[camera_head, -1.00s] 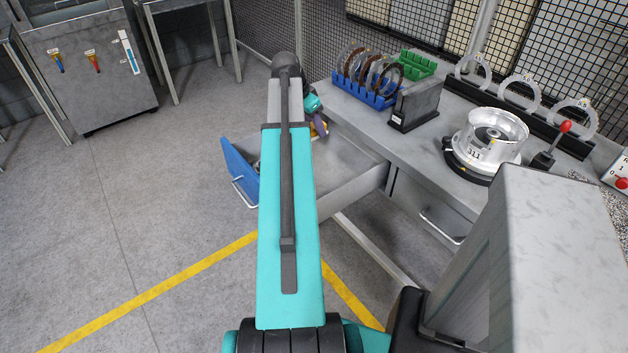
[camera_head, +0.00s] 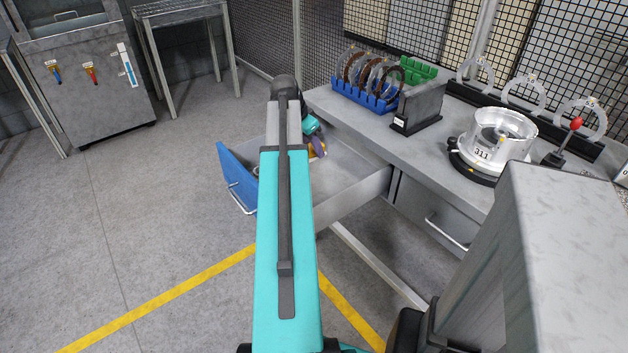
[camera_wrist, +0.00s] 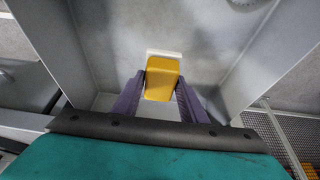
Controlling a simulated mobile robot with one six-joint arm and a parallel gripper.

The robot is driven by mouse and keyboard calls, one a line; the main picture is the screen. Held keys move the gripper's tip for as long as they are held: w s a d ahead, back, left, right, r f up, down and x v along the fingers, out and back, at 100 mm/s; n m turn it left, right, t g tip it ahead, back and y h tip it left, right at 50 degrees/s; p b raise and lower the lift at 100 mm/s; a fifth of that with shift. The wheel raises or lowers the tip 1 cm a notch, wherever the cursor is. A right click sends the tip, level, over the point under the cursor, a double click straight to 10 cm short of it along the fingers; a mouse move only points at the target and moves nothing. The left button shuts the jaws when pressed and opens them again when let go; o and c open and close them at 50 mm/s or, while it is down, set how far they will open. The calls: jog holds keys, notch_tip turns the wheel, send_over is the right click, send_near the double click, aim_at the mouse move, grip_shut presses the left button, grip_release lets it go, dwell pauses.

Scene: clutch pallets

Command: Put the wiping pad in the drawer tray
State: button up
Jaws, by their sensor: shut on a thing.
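The wiping pad (camera_wrist: 162,79) is a yellow block with a white strip along its far edge. In the wrist view my gripper (camera_wrist: 162,88) has its two purple fingers on either side of the block and is shut on it. The open drawer tray (camera_head: 350,200) is a grey metal box with a blue front at its left. The pad is over the inside of the drawer, between its walls (camera_wrist: 265,50). Whether it touches the drawer floor I cannot tell. In the head view my arm hides most of the gripper and part of the drawer.
The grey workbench (camera_head: 440,150) is to the right of the drawer. It carries a blue rack (camera_head: 362,97) of rings, a dark grey box (camera_head: 418,105) and a metal housing (camera_head: 498,135). A closed drawer (camera_head: 435,215) is beside the open one. The floor at left is clear.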

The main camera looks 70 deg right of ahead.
jog(key=shift+f, duration=0.15)
jog(key=shift+f, duration=3)
jog(key=shift+f+p, duration=0.3)
jog(key=shift+f, duration=1.55)
jog(key=shift+f, duration=0.1)
jog(key=o, duration=1.1)
jog(key=v, duration=1.2)
